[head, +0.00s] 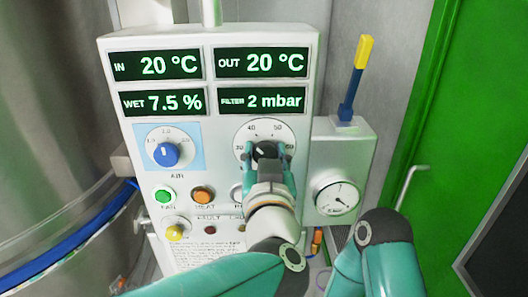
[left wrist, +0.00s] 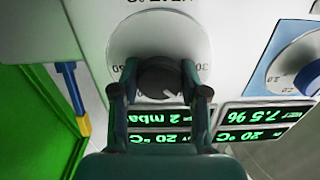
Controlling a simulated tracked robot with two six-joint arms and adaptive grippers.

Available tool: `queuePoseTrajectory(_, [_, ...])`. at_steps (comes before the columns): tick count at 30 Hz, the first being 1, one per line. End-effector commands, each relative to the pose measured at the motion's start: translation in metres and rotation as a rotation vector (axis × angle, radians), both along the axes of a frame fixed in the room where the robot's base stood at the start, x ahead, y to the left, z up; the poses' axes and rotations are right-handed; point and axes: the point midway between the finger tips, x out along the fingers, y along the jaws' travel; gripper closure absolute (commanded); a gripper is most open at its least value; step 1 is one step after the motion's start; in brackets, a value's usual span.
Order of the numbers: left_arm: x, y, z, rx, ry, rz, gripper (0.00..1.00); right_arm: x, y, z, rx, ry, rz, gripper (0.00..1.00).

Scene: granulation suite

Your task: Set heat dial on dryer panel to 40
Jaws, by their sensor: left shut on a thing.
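The heat dial is a black knob (head: 266,149) on a round white scale (head: 284,132) of the dryer panel (head: 222,222). The numbers 30, 40 and 50 show around it in the head view. My left gripper (head: 265,155) is shut on the knob, one finger on each side. The left wrist view, upside down, shows the knob (left wrist: 158,78) between the fingertips. A pale mark shows near the knob's lower edge there, on the side of the displays; I cannot read its exact number. The lower scale is hidden by my gripper. My right gripper is not in view.
A blue AIR dial (head: 165,154) is left of the heat dial. Green (head: 164,195) and orange (head: 203,195) buttons and a yellow knob (head: 176,229) sit below. A pressure gauge (head: 338,196) and a blue-yellow lever (head: 354,82) are to the right. My right arm's link is near the gauge.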

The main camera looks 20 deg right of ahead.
Motion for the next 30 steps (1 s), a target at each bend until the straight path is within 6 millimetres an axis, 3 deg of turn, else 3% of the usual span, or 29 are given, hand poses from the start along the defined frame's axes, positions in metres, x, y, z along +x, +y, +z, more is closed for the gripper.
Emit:
queuePoseTrajectory(6, [0.0, 0.0, 0.005, 0.148, -0.038, 0.0, 0.9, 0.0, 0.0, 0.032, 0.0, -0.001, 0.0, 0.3])
queuePoseTrajectory(17, [0.0, 0.0, 0.0, 0.193, -0.054, 0.0, 0.9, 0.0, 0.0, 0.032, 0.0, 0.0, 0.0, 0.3])
queuePoseTrajectory(18, [0.0, 0.0, 0.0, 0.193, -0.054, 0.0, 0.51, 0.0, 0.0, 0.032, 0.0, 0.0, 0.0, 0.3])
queuePoseTrajectory(21, [0.0, 0.0, 0.0, 0.193, -0.054, 0.0, 0.34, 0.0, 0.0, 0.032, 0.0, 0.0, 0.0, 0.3])
queuePoseTrajectory(22, [0.0, 0.0, 0.0, 0.193, -0.054, 0.0, 0.3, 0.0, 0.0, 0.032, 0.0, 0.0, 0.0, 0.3])
queuePoseTrajectory(30, [0.0, 0.0, 0.0, 0.192, -0.054, 0.001, 0.3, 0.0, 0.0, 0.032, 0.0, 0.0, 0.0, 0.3])
